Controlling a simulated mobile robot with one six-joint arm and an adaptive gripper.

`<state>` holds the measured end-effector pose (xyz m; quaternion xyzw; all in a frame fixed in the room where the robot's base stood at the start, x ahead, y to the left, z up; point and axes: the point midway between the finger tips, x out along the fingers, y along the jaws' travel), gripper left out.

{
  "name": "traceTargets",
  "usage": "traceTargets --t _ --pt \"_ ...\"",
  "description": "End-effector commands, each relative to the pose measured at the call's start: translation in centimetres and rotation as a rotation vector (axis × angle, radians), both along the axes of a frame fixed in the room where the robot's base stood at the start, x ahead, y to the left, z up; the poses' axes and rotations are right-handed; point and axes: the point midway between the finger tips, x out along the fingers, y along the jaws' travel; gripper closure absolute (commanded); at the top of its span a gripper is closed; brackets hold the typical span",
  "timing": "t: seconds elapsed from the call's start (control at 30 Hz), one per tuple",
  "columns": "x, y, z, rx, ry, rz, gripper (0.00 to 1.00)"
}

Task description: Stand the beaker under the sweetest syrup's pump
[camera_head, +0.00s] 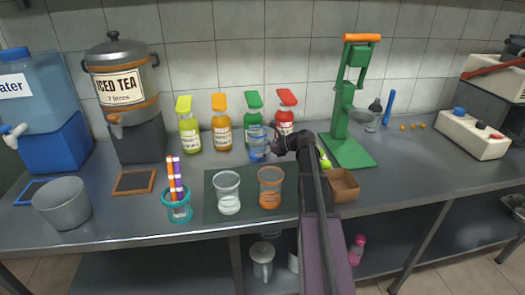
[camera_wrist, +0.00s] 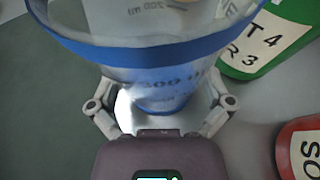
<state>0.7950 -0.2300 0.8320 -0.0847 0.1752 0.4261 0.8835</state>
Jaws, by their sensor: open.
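The beaker (camera_head: 258,146) is clear with a blue rim and stands on the counter in front of the green-capped bottle. It fills the upper middle of the wrist view (camera_wrist: 150,78), with a 200 ml mark. My gripper (camera_wrist: 163,104) is open, its fingers on either side of the beaker's lower part; contact cannot be told. In the head view my gripper (camera_head: 276,148) is at the beaker's right side. Syrup pump bottles stand in a row: yellow (camera_head: 189,130), orange (camera_head: 221,131), green (camera_head: 253,121), red (camera_head: 285,121). The green label (camera_wrist: 268,35) partly reads "T 4" and "R 3"; the red label (camera_wrist: 311,152) is cut off.
A dark mat (camera_head: 248,208) holds a clear glass (camera_head: 227,194) and an orange-brown glass (camera_head: 270,188). A teal cup of straws (camera_head: 178,208) stands left of it.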

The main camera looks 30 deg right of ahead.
Motion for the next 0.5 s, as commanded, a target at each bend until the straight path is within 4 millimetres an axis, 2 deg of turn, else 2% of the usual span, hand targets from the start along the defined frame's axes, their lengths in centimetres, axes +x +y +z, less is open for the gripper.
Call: traceTargets --t 0.17,0.5 --pt "0.0 0.0 1.3 0.000 0.000 0.000 0.00" --pt "-3.4 -4.3 3.4 0.000 0.000 -0.002 0.00"
